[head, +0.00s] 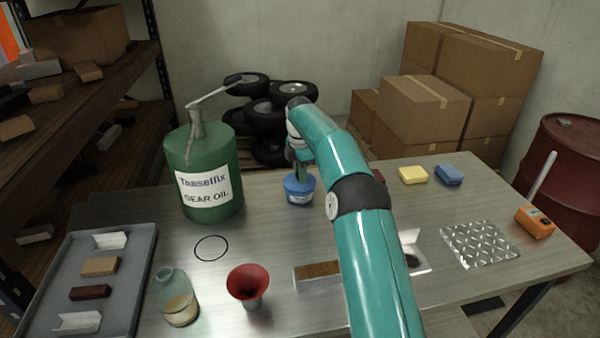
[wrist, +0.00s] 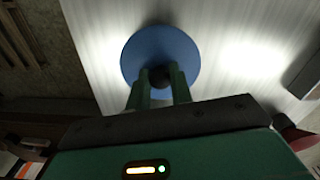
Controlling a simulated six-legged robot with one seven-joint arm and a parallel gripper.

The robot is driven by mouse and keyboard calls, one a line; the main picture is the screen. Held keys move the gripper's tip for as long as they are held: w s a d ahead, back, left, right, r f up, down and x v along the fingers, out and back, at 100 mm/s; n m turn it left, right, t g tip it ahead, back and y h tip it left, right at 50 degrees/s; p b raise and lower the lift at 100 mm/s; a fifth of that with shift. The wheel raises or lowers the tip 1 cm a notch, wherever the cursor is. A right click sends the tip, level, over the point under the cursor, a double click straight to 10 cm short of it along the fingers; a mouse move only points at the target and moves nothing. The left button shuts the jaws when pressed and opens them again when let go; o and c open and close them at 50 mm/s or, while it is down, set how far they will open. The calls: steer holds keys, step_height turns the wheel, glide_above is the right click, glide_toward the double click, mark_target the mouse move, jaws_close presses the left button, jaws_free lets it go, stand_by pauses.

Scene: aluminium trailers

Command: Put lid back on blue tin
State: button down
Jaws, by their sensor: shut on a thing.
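The blue tin (head: 300,198) with a pale label stands upright on the metal-topped bench, right of the green oil can. The blue round lid (wrist: 160,45) fills the middle of the wrist view and has a dark knob at its centre. My gripper (head: 300,173) points down over the tin. In the wrist view its two green fingers (wrist: 160,80) are shut on the lid's knob. The lid is at the tin's top, lined up with it in the head view. I cannot tell whether it is fully seated. The lid hides the tin in the wrist view.
A green gear oil can (head: 206,208) stands left of the tin. A glass bottle (head: 177,297), a red funnel (head: 248,283) and a black ring (head: 211,248) are nearer. Yellow (head: 413,174) and blue (head: 449,175) blocks lie right. A grey tray (head: 63,255) is at left.

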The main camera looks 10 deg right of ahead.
stand_by(0.4)
steer(key=c, duration=0.7)
jaws_free()
steer(key=shift+r, duration=3.5)
jaws_close()
